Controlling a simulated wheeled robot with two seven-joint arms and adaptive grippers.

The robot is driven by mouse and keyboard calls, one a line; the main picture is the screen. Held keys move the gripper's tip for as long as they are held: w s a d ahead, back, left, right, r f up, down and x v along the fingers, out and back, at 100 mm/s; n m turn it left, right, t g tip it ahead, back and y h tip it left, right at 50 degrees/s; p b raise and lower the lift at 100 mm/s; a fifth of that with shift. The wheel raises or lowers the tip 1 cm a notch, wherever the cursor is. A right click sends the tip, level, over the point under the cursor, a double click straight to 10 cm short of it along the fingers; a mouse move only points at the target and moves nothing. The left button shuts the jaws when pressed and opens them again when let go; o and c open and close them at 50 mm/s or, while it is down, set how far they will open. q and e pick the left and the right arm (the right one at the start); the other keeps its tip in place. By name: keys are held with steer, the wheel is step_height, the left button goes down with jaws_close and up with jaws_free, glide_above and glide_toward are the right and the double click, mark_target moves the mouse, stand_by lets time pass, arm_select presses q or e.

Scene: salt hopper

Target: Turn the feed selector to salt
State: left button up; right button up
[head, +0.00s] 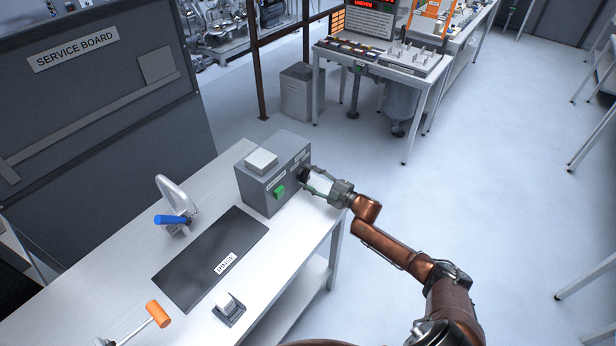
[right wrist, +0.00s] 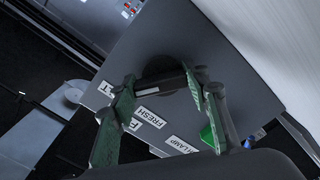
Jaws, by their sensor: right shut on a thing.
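The grey control box (head: 262,185) stands at the far right corner of the workbench. A black selector knob (head: 304,174) sits on its right-hand face, and it also shows in the right wrist view (right wrist: 160,82). My right gripper (head: 311,180) is shut on this knob, with a green finger on each side in the right wrist view (right wrist: 162,88). Labels around it include FRESH (right wrist: 149,117), one ending in "LT" (right wrist: 106,88) and CLAMP (right wrist: 182,144). One label is partly covered by a finger. I cannot tell exactly which label the knob points to. My left gripper is out of view.
A green button (head: 279,192) is on the box's front. The bench holds a dark mat (head: 205,262), a blue-handled clamp (head: 174,219), an orange-headed mallet (head: 157,313) and a small block-like fixture (head: 228,309). Open floor lies right of the bench.

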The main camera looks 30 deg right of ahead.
steer(key=shift+d+f, duration=0.1)
stand_by(0.4)
steer(key=o, duration=0.9)
steer(key=shift+o, duration=1.3)
steer(key=v, duration=1.2)
